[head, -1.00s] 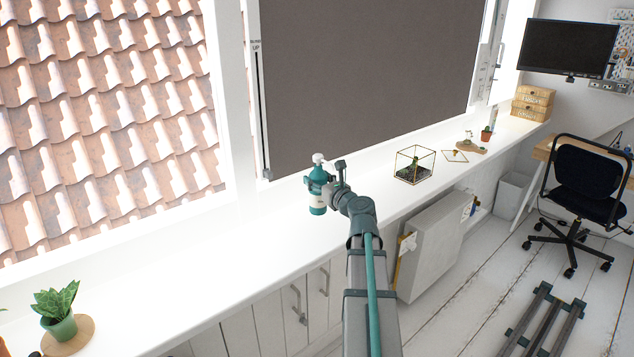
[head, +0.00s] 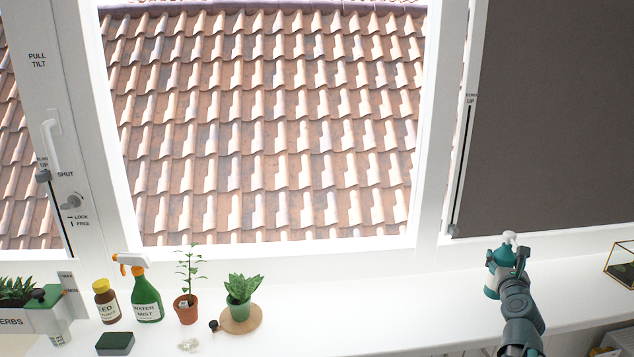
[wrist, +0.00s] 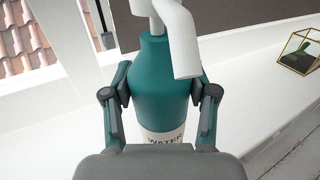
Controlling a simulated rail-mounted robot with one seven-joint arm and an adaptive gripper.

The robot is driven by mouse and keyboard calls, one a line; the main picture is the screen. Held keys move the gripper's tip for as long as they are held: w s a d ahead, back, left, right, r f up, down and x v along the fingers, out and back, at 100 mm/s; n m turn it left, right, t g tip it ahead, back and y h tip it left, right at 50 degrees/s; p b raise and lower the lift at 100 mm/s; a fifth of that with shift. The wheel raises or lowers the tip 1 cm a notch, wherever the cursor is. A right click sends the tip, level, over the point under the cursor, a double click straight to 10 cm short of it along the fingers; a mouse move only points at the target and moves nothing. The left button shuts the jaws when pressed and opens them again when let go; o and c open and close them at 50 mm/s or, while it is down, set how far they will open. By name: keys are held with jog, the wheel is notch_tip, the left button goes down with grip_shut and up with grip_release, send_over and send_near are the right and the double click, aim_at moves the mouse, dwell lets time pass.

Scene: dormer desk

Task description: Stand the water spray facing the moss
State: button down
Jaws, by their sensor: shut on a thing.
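The water spray, a teal bottle (head: 490,291) with a white spray head, is upright at the window sill, below the dark blind's left corner. My gripper (head: 508,268) is shut around its body. In the wrist view the bottle (wrist: 160,90) is between both fingers, and its label starts with "WATER". Its white nozzle slants down to the lower right, roughly towards the camera. The base is hidden there, so I cannot tell whether it touches the sill. The moss seems to be the dark green growth in the glass terrarium (head: 622,262), which also shows in the wrist view (wrist: 300,52).
On the sill's left stand a green bottle with an orange trigger (head: 147,300), a brown jar (head: 105,303), a seedling pot (head: 186,311), a leafy plant (head: 240,298) and a herb planter (head: 25,322). A green sponge (head: 115,344) lies in front. The sill between plant and gripper is clear.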

jog(key=w+a+n+t+y, duration=0.1)
jog(key=w+a+n+y, duration=0.1)
jog(key=a, duration=1.7)
jog(key=w+a+f+n+y, duration=0.1)
jog(key=w+a+n+y, duration=0.2)
jog(key=a, duration=1.6)
jog(key=w+y, duration=0.2)
jog(key=w, duration=0.1)
jog(key=shift+w+f+t, duration=0.2)
jog(key=shift+w+t, duration=0.05)
jog(key=shift+t, duration=0.15)
jog(key=shift+a+y, duration=0.15)
jog(key=shift+y, duration=0.25)
